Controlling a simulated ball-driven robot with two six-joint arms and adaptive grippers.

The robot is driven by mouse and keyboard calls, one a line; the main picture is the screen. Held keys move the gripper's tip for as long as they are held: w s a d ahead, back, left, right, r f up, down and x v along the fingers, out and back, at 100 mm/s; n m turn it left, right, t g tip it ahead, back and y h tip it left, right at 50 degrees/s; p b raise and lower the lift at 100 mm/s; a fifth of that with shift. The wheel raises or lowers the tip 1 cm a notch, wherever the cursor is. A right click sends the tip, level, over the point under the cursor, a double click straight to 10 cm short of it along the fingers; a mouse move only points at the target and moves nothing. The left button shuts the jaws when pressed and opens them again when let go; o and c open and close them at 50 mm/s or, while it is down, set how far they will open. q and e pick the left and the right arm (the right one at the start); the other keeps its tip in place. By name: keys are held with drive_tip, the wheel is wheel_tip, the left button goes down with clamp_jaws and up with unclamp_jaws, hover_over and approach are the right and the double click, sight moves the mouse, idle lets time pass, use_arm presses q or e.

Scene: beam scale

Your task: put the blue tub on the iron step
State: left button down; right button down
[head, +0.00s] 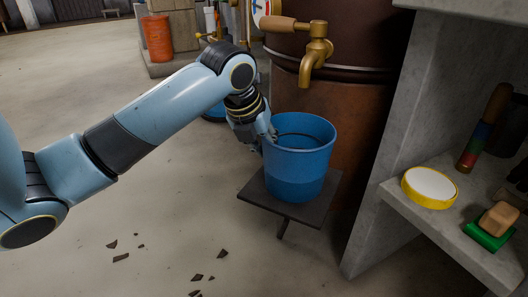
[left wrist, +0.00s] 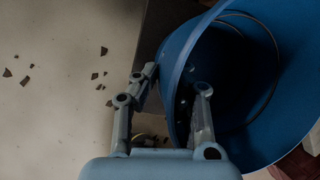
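The blue tub (head: 298,160) stands upright on the dark iron step (head: 258,193), under a brass tap. It appears to rest on the plate, near its middle. My left gripper (head: 262,137) is at the tub's left rim. In the left wrist view, the tub (left wrist: 245,95) fills the right side and looks empty inside, with a thin ring line. My left gripper's fingers (left wrist: 177,82) stand apart, one outside the wall and one inside, with a gap between them. My right gripper is not in view.
A brown barrel (head: 350,115) with the brass tap (head: 313,50) stands behind the tub. A concrete shelf (head: 440,225) at right bears a yellow-rimmed disc (head: 430,187) and blocks. Dark shards (head: 197,277) lie on the floor. An orange can (head: 158,38) stands at the back.

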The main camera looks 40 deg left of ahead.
use_arm(q)
drive_tip(key=shift+r, duration=0.1)
drive_tip(key=c, duration=1.9)
unclamp_jaws()
drive_tip(key=shift+f, duration=0.2)
drive_tip(key=o, duration=0.4)
